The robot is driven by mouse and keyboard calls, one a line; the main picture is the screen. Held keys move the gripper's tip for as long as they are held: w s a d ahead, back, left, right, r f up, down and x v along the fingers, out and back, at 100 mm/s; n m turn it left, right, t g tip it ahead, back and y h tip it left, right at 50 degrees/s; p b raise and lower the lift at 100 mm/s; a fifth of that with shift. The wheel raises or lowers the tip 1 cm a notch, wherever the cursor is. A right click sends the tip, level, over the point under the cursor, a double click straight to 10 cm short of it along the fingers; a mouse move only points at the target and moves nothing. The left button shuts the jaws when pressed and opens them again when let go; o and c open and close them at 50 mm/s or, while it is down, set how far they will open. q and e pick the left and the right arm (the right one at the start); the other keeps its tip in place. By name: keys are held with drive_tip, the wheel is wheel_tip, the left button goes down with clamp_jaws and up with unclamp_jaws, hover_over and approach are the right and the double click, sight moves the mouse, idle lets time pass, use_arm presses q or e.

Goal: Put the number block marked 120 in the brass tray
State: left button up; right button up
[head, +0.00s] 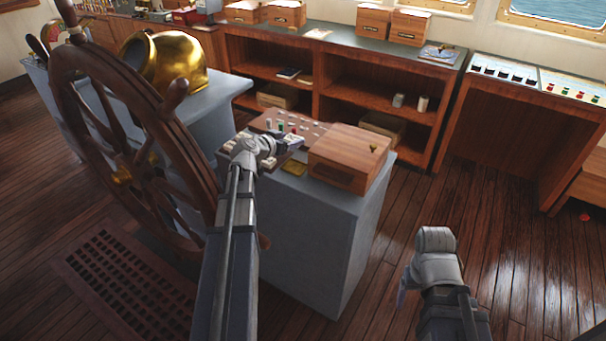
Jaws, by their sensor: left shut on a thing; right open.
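The brass tray (293,168) is a small gold patch on the grey pedestal, left of a wooden box. My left gripper (270,145) is over the pedestal top, just behind and left of the tray. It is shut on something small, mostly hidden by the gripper. No number can be read on it, so I cannot tell whether it is the 120 block. Small pale blocks (236,143) sit around the gripper on a dark rack, partly covered by my arm. My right gripper (402,292) is low at the right, away from the pedestal, open; its fingers barely show.
The wooden box (345,158) with a brass knob fills the pedestal's right side. A board with coloured pegs (290,127) lies behind the gripper. The ship's wheel (125,170) stands close on the left. Shelves (370,90) line the back.

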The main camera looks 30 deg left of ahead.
use_arm(q)
drive_tip(key=shift+s+d, duration=0.1)
drive_tip(key=shift+d, duration=0.1)
drive_tip(key=b, duration=1)
approach(299, 161)
drive_tip(key=x, duration=0.4)
drive_tip(key=shift+w+f, duration=0.25)
drive_tip(key=shift+r, duration=0.1)
